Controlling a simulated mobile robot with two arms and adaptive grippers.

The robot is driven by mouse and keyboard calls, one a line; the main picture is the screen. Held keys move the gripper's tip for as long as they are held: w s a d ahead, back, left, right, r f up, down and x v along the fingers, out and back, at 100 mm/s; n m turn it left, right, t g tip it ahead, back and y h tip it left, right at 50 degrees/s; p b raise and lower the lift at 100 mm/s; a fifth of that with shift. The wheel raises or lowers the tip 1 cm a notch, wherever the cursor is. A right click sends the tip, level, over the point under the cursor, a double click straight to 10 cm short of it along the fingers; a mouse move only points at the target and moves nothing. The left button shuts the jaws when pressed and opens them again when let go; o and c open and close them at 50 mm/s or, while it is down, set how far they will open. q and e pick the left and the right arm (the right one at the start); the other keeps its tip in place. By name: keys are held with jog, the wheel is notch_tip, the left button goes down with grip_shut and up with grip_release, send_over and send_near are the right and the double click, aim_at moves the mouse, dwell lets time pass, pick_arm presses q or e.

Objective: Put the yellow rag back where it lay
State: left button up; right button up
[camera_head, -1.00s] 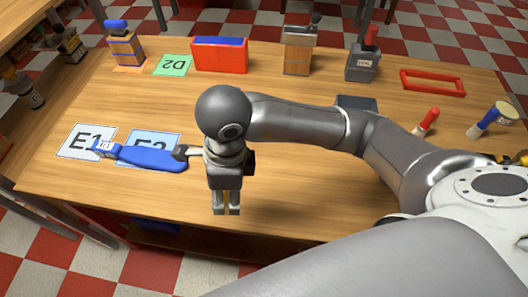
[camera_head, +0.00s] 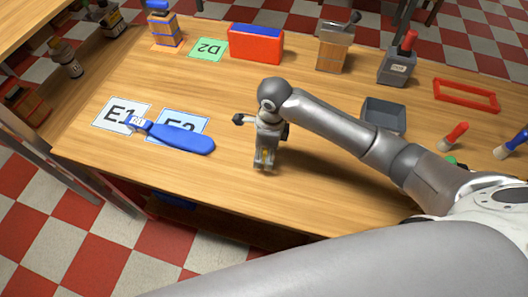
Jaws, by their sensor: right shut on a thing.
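My right gripper (camera_head: 263,168) points down, low over the front middle of the table (camera_head: 330,205). It is to the right of a blue brush-like tool. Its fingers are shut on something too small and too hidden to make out. I cannot tell the yellow rag anywhere in this view; only a faint yellowish hint shows at the fingertips. I cannot tell whether the fingertips touch the table. My left gripper is not in view.
The blue tool (camera_head: 180,138) lies across cards E1 (camera_head: 114,112) and E2. A green D2 card (camera_head: 208,49), a red-and-blue box (camera_head: 256,44) and wooden containers stand along the back. A grey tray (camera_head: 384,115) and red frame (camera_head: 466,94) are right. Bare wood surrounds the gripper.

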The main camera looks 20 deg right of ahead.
jog(key=shift+f, duration=0.7)
jog(key=shift+f, duration=0.1)
jog(key=shift+f, duration=0.2)
jog(key=o, duration=1.1)
jog(key=shift+r, duration=0.1)
